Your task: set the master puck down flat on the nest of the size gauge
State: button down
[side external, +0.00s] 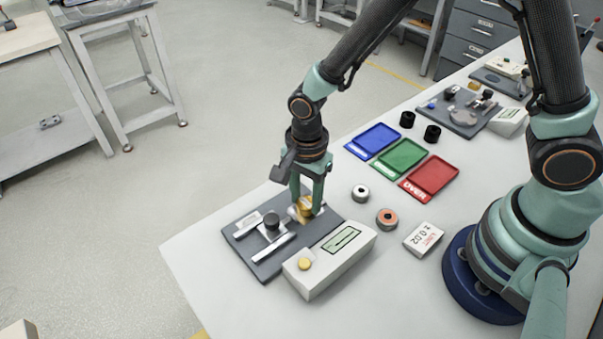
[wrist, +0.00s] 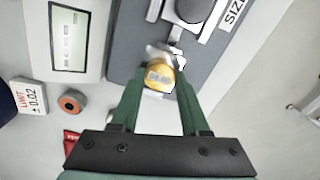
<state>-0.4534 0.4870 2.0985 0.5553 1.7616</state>
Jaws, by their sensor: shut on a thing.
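The master puck (side external: 304,207) is gold and sits between the fingertips of my gripper (side external: 307,200), which is shut on it. In the wrist view the puck (wrist: 160,76) shows a pale marked face between the two green fingers of my gripper (wrist: 160,88). The size gauge (side external: 262,269) is a dark grey plate with a black-topped post, pale metal bars and a white readout box. The puck is at the plate's right end, over or at a bright metal piece that looks like the nest (wrist: 157,52). I cannot tell whether they touch.
The readout box (side external: 330,262) with a yellow button stands close in front of the puck. Blue, green and red trays (side external: 432,177) lie behind.

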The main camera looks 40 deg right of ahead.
aim_at(306, 202)
jog(key=shift+f, duration=0.1)
jog(key=shift+c, duration=2)
grip_release()
notch_tip(306, 202, up, 12)
jog(key=s+d+r+n+t, duration=0.2)
jog(key=d+r+n, duration=0.3)
jog(key=d+n, duration=0.2)
jog(key=s+d+r+n+t, duration=0.2)
jog(key=d+r+n+t, duration=0.1)
jog(key=d+r+n, duration=0.3)
jog(key=d+n, duration=0.2)
jog(key=d, duration=0.1)
jog(key=shift+t, duration=0.3)
jog(key=shift+a, duration=0.1)
